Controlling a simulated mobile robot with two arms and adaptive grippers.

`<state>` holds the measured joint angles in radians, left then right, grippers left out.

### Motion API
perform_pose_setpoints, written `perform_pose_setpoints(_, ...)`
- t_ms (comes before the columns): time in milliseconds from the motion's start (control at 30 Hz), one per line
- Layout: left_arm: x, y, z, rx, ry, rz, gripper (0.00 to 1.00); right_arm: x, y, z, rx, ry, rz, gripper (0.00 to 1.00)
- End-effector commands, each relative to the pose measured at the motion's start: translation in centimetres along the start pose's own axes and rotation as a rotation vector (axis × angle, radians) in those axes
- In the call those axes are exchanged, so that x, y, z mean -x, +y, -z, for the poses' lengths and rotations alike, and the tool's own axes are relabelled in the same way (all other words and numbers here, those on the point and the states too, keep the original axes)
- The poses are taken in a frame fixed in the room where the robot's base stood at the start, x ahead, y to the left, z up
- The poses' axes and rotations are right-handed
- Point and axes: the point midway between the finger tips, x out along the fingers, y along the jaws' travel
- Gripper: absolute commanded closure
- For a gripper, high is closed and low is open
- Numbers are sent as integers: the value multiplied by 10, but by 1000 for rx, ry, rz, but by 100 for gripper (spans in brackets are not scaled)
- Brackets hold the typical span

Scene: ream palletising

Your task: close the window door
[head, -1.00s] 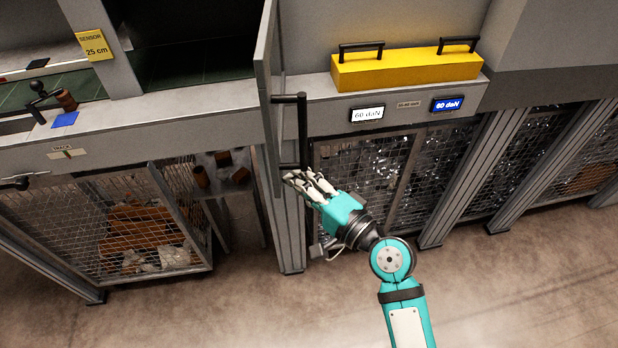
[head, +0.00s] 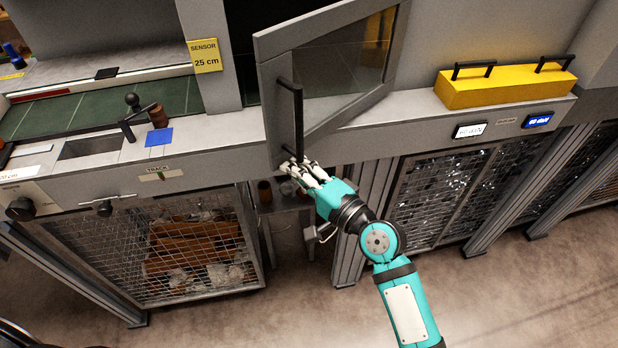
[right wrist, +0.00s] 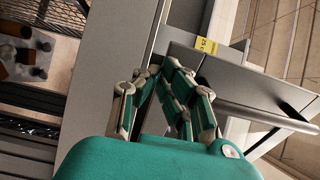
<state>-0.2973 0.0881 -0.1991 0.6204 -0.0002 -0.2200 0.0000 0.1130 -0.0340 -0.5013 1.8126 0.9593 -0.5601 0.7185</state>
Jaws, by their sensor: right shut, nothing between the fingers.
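The window door (head: 395,50), a grey frame with a glass pane, stands partly open over the counter, at an angle to the opening. A black bar handle (head: 297,115) runs upright on its near, left side. My right gripper (head: 297,168) is shut and empty at the lower end of the handle, close to the door's lower corner. Whether it touches the door cannot be told. In the right wrist view, my right gripper's fingers (right wrist: 165,75) are drawn together, beside the grey handle bar (right wrist: 262,115). My left gripper is not in view.
A yellow box (head: 505,87) with black handles stands right of the door. A yellow sensor sign (head: 205,56) is on the post at left. A black lever (head: 135,125) and blue square (head: 158,137) lie left on the counter. Mesh cages (head: 205,245) stand below.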

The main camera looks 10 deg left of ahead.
Motion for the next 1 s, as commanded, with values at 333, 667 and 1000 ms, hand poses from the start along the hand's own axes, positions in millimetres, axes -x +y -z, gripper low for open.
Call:
perform_pose_setpoints(333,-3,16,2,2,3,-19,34,-46,0,1,-1,0,1,100)
perform_pose_setpoints(667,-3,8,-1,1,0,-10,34,-54,0,2,0,1,0,100)
perform_pose_setpoints(1000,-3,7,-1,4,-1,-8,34,-54,0,2,0,1,0,100)
